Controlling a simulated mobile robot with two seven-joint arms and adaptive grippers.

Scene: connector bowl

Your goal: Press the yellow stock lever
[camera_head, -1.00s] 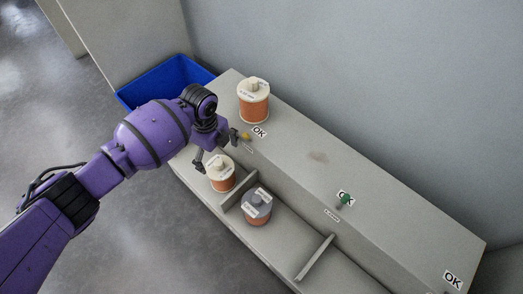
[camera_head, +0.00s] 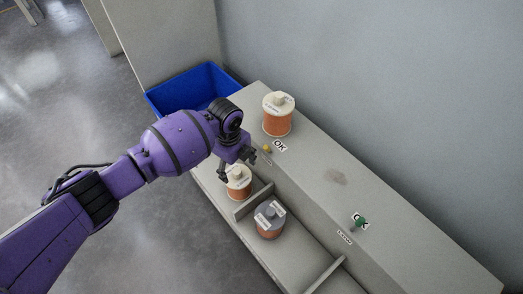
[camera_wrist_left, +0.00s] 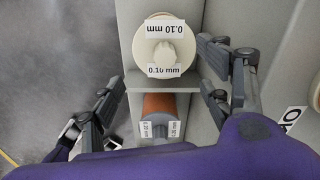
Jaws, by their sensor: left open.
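The yellow lever (camera_head: 267,149) is a small knob on the upper ledge's front edge, beside an OK label (camera_head: 280,146) in the head view. My left gripper (camera_head: 238,168) is open, just left of and below the lever, above a lower-shelf spool with orange winding and cream flange (camera_head: 239,176). One finger is close to the lever; contact cannot be told. In the left wrist view the open fingers (camera_wrist_left: 160,65) straddle the cream spool marked 0.10 mm (camera_wrist_left: 164,48), with nothing held. The lever is not seen there. My right gripper is not in view.
A larger cream-and-orange spool (camera_head: 277,116) stands on the ledge behind the lever. A grey-topped spool (camera_head: 269,220) sits in the neighbouring compartment, past a divider (camera_head: 254,201). A green lever (camera_head: 359,219) is farther right. A blue bin (camera_head: 187,88) is at the back left.

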